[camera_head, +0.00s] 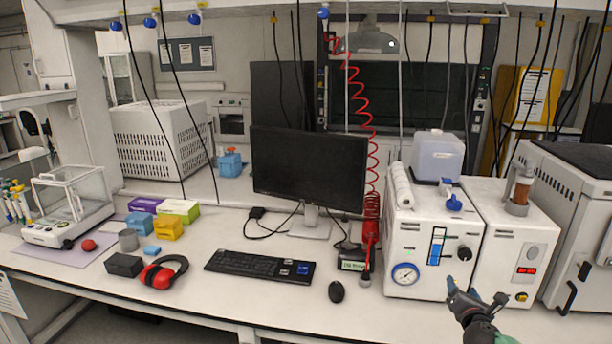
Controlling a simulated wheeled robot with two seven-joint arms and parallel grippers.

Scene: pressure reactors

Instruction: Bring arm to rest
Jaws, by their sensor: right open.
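My right gripper (477,299) comes in from the bottom right, with its two dark fingers spread apart and nothing between them. It is in front of the white pressure reactor unit (410,262), near the bench's front edge. That unit has a round gauge, a blue level strip and a black knob. A second white unit (511,242) with a red display and a brown-filled column stands right beside it. Whether the gripper touches a unit cannot be told. My left gripper is not in view.
A monitor (308,167), keyboard (260,265) and mouse (336,291) occupy the bench middle. Red ear muffs (158,276), small boxes (180,210) and a balance (72,205) stand left. A red coiled hose (362,110) and black cables hang down. The front bench strip (250,309) is clear.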

